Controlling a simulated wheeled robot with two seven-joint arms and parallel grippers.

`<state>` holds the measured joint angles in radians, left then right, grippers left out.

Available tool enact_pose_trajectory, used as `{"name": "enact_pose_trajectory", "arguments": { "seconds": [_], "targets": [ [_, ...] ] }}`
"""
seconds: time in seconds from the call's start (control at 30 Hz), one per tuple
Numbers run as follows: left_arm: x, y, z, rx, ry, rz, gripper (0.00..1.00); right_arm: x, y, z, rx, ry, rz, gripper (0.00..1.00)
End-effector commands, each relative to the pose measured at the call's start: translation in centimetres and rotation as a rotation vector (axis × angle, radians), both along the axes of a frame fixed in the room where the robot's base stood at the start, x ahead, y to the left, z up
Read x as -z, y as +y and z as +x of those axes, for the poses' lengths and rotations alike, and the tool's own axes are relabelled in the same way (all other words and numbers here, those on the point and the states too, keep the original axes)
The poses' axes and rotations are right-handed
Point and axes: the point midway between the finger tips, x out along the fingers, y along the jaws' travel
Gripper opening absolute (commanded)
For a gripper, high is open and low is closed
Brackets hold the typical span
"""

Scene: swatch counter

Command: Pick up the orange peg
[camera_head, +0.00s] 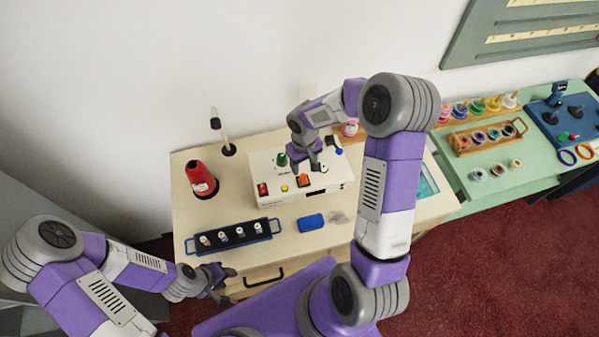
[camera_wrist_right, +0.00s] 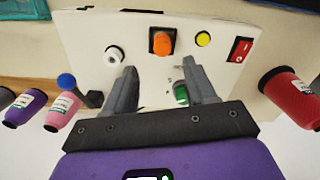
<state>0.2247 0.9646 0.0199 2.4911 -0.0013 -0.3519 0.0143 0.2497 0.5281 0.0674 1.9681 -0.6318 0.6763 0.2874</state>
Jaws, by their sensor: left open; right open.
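The orange peg (camera_head: 303,181) stands on the sloped top of a cream box (camera_head: 335,181). In the right wrist view the orange peg (camera_wrist_right: 162,43) sits in a dark square base, just past my fingertips and between their lines. My right gripper (camera_head: 306,168) is open above the box, close behind the peg, and no contact shows. In the right wrist view this gripper's fingers (camera_wrist_right: 160,77) are spread with nothing held; a green knob (camera_wrist_right: 181,94) shows between them. My left gripper (camera_head: 234,285) is open and empty at the table's front left edge.
A red switch (camera_wrist_right: 240,49), yellow button (camera_wrist_right: 203,39), white ring (camera_wrist_right: 114,54) and blue ball knob (camera_wrist_right: 66,81) surround the peg. A red cone spool (camera_head: 201,180) stands left of the box. A blue rack (camera_head: 270,235) and blue block (camera_head: 311,223) lie in front.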

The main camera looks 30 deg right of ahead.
Motion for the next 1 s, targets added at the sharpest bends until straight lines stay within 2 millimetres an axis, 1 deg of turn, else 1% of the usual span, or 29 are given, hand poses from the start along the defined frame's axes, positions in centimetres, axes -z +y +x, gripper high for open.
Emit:
{"name": "enact_pose_trajectory", "arguments": {
  "seconds": [0.03,0.17,0.4,0.5,0.73,1.0],
  "targets": [
    [0.0,0.0,0.0,0.0,0.0,0.0,0.43,0.7,0.0,-0.1,0.0,0.005,0.001,0.56],
    [-0.2,0.0,0.0,0.0,0.0,0.0,0.43,2.2,0.2,-0.2,-0.001,0.005,0.002,0.56],
    [-0.6,0.0,0.0,0.0,-0.001,0.0,0.43,5.6,0.4,-0.3,-0.002,0.004,0.001,0.56],
    [-0.6,0.0,0.0,0.0,-0.001,0.0,0.43,6.3,0.4,-0.2,0.0,0.002,0.002,0.56],
    [-0.6,0.0,0.0,0.0,-0.001,0.0,0.43,6.3,0.4,-0.2,0.0,0.0,0.002,0.56],
    [-0.6,0.0,0.0,0.0,-0.001,0.0,0.43,6.3,0.4,-0.2,0.0,0.001,0.002,0.14]
  ]
}}
